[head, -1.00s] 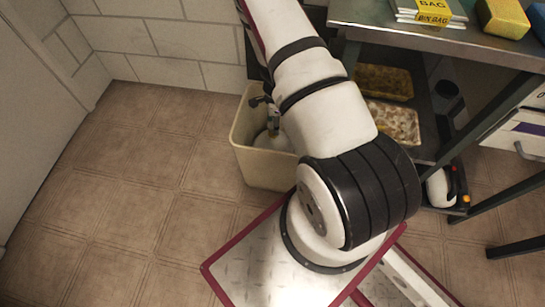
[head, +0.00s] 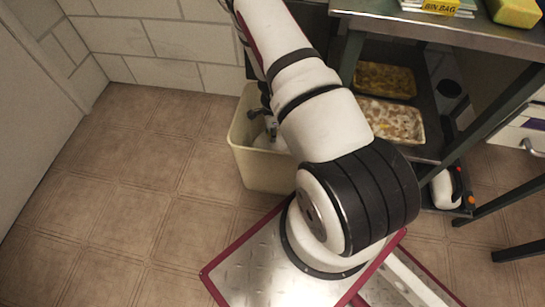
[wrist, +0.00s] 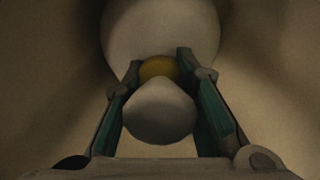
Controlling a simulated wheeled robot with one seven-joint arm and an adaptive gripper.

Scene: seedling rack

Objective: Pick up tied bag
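The tied bag (wrist: 160,31) is pale and round. It sits inside the cream bin, with a yellow tie (wrist: 158,68) and a pale gathered tuft (wrist: 160,108) towards my wrist. My gripper (wrist: 160,62) points down into the bin, with its green-padded fingers apart on either side of the tie and tuft. The fingertips are very close to the tie; contact is hard to judge. In the head view my arm hides much of the bag, and only a pale part shows.
The cream bin (head: 263,171) stands on the tiled floor by a metal table (head: 445,27). Yellow-edged trays (head: 384,79) and a white bottle (head: 442,190) are on its lower shelf. Bin bag packs and a yellow sponge (head: 515,11) lie on top. Floor at left is clear.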

